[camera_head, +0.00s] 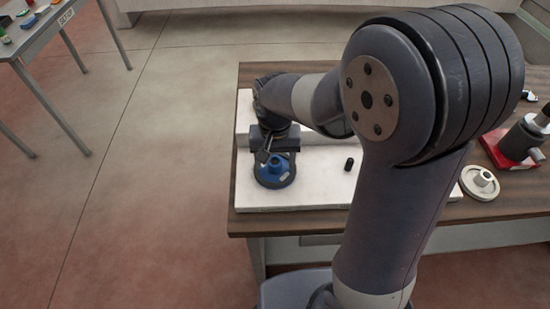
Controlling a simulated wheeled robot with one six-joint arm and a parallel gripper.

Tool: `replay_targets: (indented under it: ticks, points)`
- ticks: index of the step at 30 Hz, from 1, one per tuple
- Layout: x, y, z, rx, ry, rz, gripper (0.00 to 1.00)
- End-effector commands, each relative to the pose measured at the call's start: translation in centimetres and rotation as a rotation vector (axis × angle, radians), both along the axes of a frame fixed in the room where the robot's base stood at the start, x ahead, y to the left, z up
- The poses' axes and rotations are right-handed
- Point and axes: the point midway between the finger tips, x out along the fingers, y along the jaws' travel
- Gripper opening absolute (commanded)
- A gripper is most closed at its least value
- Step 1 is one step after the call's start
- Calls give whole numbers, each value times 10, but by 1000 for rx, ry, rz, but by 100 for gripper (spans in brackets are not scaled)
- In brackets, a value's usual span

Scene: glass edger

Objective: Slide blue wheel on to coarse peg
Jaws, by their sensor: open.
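The blue wheel (274,174), with a raised blue hub and a dark rim, lies flat at the left front of a white board (310,190). Whether a peg is inside it cannot be seen. My gripper (268,154) points down over the wheel's far side, close to the hub. It is open, and I cannot tell whether its fingers touch the hub. A short black peg (349,164) stands bare on the board to the right of the wheel. No label shows which peg is the coarse one.
The board lies on a brown wooden table (290,222). My arm hides much of the table's middle. A cream wheel (480,183) and a red-based device (515,145) are at the right. Another table (50,30) with small items stands far left, with open floor between.

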Motion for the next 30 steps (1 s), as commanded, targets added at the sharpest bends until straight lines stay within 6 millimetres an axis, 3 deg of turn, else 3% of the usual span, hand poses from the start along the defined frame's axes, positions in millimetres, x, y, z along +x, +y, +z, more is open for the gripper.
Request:
replay_targets:
  ticks: [7,21,30]
  points:
    - [1,0,14,1,-3,0,62]
    - [1,0,98,1,-3,0,62]
    - [0,0,108,0,0,0,62]
